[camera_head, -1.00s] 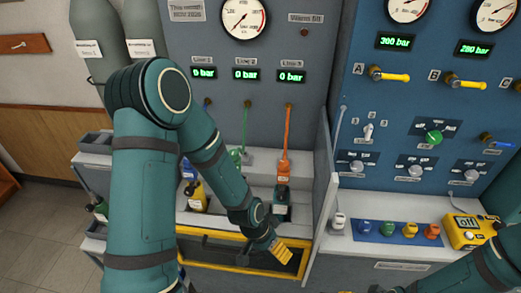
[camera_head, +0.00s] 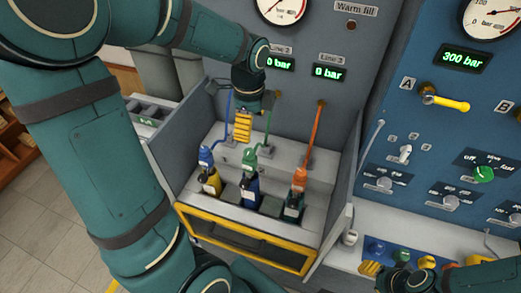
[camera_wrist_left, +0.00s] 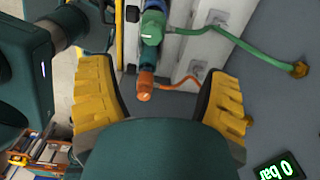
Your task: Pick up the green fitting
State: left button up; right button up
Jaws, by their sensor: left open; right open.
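The green fitting (camera_head: 251,157) sits on top of the middle bottle (camera_head: 249,187) in the bench bay, with a green hose running up behind it. It also shows in the left wrist view (camera_wrist_left: 152,24) at the top, beyond the fingers. My left gripper (camera_head: 242,126) is open and empty, pointing down just above and slightly left of the fitting. In the left wrist view, its yellow fingers (camera_wrist_left: 160,98) stand wide apart, with an orange fitting (camera_wrist_left: 145,86) seen between them. My right gripper (camera_head: 380,270) is low at the right, open, partly cut off by the frame.
A blue fitting (camera_head: 205,156) on a yellow bottle stands left of the green one, and an orange fitting (camera_head: 300,180) stands right. Hoses rise behind them. Side walls (camera_head: 340,195) and a yellow-framed front edge (camera_head: 245,240) bound the bay. Coloured knobs (camera_head: 376,247) line the right bench.

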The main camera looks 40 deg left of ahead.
aim_at(250, 150)
pick_arm(q)
jog(key=f+b, duration=0.1)
jog(key=f, duration=0.7)
jog(key=shift+s+f, duration=0.4)
jog(key=shift+f, duration=0.3)
jog(key=f, duration=0.4)
jog(key=shift+s+f, duration=0.2)
grip_shut()
